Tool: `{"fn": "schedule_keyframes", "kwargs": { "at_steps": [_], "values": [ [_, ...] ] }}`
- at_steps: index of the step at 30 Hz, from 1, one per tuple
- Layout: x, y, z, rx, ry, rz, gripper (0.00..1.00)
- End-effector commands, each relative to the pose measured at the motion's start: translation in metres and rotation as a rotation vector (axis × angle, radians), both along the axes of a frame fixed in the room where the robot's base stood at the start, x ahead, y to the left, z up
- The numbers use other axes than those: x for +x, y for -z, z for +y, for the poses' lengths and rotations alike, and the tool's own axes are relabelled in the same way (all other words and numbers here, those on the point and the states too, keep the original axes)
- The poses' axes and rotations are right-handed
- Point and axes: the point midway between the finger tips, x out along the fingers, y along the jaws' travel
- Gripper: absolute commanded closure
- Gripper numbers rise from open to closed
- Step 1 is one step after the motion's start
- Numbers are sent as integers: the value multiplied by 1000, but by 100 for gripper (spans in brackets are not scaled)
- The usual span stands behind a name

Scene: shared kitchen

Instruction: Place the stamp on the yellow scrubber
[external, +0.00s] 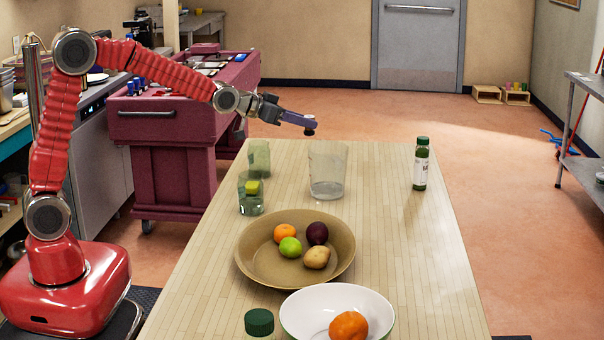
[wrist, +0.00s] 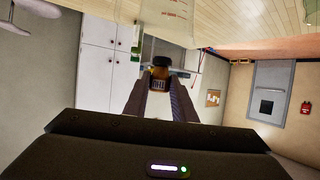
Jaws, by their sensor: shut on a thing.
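My gripper (external: 304,121) is shut on the stamp (external: 309,131), a small dark piece at its fingertips. It holds the stamp above the far end of the table, a little left of the large clear container. In the wrist view the stamp (wrist: 160,76) shows dark and amber between the two fingertips (wrist: 160,86). The yellow scrubber (external: 252,187) is a small yellow-green block that appears inside a greenish glass (external: 250,204) on the table's left side. The gripper is above, beyond and to the right of it, well apart.
A clear container (external: 328,172) and another greenish glass (external: 259,157) stand near the scrubber's glass. A green-capped bottle (external: 421,165) stands at right. A brown bowl of produce (external: 255,262) and a white bowl (external: 300,315) are nearer. The table's right side (external: 420,250) is clear.

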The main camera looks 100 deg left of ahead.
Motion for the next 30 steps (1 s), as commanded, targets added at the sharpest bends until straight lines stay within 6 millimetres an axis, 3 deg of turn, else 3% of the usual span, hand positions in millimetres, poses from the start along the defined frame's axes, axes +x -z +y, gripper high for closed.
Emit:
{"fn": "schedule_keyframes", "kwargs": {
  "at_steps": [11, 19, 24, 30],
  "values": [
    [-66, 0, 41, 2, -60, 0, 100],
    [-130, 9, 61, -1, -98, -1, 100],
    [-162, 25, 57, -4, -96, -1, 100],
    [-171, 54, 29, -6, -47, 0, 100]
  ]
}}
